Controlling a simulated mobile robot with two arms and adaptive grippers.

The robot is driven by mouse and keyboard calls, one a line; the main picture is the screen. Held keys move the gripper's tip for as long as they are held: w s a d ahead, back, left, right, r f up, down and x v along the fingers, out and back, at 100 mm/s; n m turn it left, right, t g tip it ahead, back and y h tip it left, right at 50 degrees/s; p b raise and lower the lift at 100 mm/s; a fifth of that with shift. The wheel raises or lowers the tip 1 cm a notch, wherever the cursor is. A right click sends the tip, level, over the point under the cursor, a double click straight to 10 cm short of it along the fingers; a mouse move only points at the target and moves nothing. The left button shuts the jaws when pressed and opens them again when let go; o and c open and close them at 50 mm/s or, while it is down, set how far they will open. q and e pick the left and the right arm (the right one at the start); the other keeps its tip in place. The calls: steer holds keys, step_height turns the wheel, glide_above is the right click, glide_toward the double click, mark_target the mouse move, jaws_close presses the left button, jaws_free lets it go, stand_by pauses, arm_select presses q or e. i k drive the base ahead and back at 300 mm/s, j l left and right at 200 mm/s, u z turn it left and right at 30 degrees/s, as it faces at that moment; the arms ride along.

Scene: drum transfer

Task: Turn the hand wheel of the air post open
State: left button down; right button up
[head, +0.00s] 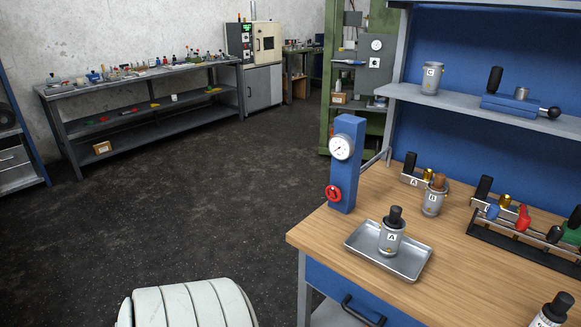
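The air post (349,165) is an upright blue block on the left corner of the wooden workbench (330,235). A round white gauge (341,147) sits high on its front. The red hand wheel (333,193) sits low on the same face, and nothing touches it. I cannot tell from this view how far the wheel is turned, and the gauge reading is too small to tell. Neither of my grippers is in view.
A metal tray (357,245) holding canister A (391,236) stands just in front of the post. Canister B (433,197) stands to the right, and a tool rack (490,237) lies farther right.

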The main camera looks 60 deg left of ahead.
mark_target(336, 191)
steer(key=u, duration=1.6)
